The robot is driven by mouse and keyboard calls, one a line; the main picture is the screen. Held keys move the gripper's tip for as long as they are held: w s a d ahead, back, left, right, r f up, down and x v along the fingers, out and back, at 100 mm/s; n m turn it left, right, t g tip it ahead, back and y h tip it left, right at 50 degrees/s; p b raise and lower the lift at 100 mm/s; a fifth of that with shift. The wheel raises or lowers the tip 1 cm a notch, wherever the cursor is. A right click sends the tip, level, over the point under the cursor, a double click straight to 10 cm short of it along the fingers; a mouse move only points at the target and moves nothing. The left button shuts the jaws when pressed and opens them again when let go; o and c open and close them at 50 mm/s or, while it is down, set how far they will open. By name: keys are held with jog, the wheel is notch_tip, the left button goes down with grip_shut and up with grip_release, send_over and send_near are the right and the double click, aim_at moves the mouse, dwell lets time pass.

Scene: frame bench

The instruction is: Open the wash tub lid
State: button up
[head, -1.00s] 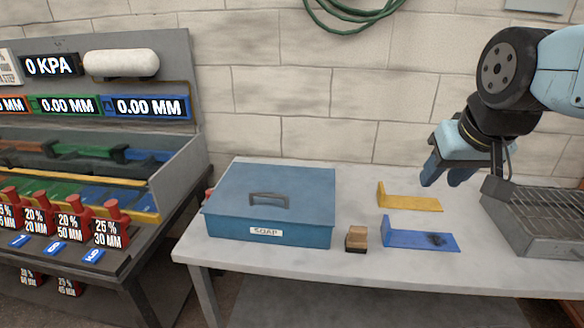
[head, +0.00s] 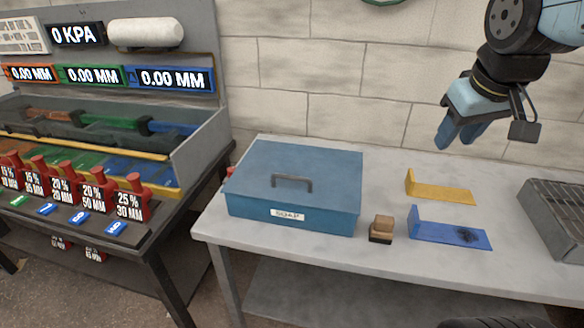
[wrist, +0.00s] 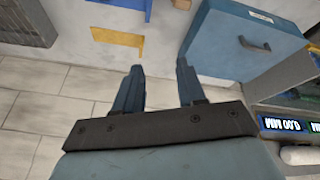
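The wash tub (head: 290,216) is a blue box with a SOAP label on its front, standing on the left part of the grey bench. Its flat blue lid (head: 330,165) is shut and has a dark bar handle (head: 292,182) on top. In the wrist view the tub's lid (wrist: 225,50) shows at the upper right, with the handle (wrist: 255,45). My gripper (head: 460,138) hangs above the back right of the bench, well apart from the tub. In the wrist view its two blue fingers (wrist: 160,85) are spread with nothing between them.
A yellow bracket (head: 440,192) and a blue bracket (head: 450,234) with a dark smudge lie right of the tub. A small brown brush-like block (head: 381,229) sits near the tub's front right corner. A grey grated tray (head: 560,215) stands at the right. A panel with bottles and displays (head: 100,120) is at left.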

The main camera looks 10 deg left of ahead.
jog(key=w+a+f+n+g, duration=0.1)
jog(key=w+a+n, duration=0.3)
jog(key=a, duration=0.3)
jog(key=w+a+f+n, duration=0.1)
jog(key=w+a+n, duration=0.25)
jog(key=a, duration=0.25)
jog(key=n+g, duration=0.2)
jog(key=n, duration=0.4)
send_near(294, 177)
jog(key=f, duration=0.2)
jog(key=w+f, duration=0.1)
jog(key=f, duration=0.5)
jog(key=shift+w, duration=0.2)
grip_shut()
